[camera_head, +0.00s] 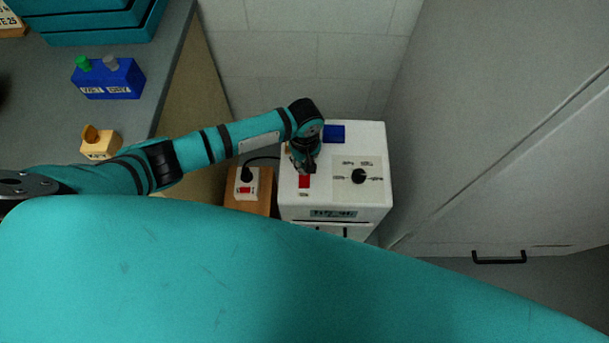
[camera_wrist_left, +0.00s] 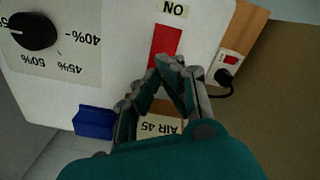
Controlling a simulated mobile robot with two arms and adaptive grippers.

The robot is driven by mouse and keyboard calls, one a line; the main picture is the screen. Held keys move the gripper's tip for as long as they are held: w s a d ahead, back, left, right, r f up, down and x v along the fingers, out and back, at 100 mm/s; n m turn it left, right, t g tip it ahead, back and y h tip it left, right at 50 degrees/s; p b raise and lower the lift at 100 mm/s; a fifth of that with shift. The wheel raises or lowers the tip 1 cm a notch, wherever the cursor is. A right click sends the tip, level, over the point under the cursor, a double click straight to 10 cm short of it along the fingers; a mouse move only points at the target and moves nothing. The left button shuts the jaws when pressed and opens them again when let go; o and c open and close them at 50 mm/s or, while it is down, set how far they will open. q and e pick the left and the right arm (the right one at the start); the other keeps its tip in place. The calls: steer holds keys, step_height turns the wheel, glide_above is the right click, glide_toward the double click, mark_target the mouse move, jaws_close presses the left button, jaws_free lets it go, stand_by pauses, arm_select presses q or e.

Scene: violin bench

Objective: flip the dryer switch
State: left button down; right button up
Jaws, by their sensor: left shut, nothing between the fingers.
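The dryer (camera_head: 350,206) is a white box with a black dial (camera_head: 359,176), and it stands beside the bench. Its red switch (camera_head: 304,181) is on the top face; in the left wrist view the red switch (camera_wrist_left: 165,45) shows beside an "ON" label (camera_wrist_left: 174,10). My left gripper (camera_head: 309,170) is shut and empty, over the dryer top. In the left wrist view its fingertips (camera_wrist_left: 170,62) are at the near end of the red switch and cover a little of it. I cannot tell whether they touch it. My right gripper is not in view.
A power socket with a red switch (camera_head: 245,190) and a plugged-in black cable sits on a wooden block left of the dryer. A blue block (camera_head: 334,133) is at the dryer's back edge. A grey cabinet (camera_head: 480,140) stands close on the right.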

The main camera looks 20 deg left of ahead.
arm_select(q)
steer(key=shift+f, duration=0.35)
stand_by(0.4)
steer(key=shift+f+b, duration=0.65)
steer(key=shift+f, duration=0.35)
steer(key=shift+r, duration=0.1)
step_height(320, 180, up, 2)
steer(key=p, duration=0.3)
steer(key=shift+r, duration=0.25)
step_height(320, 180, up, 3)
steer(key=p, duration=0.3)
steer(key=shift+f, duration=0.15)
steer(key=shift+r+p, duration=0.95)
steer(key=shift+p, duration=0.5)
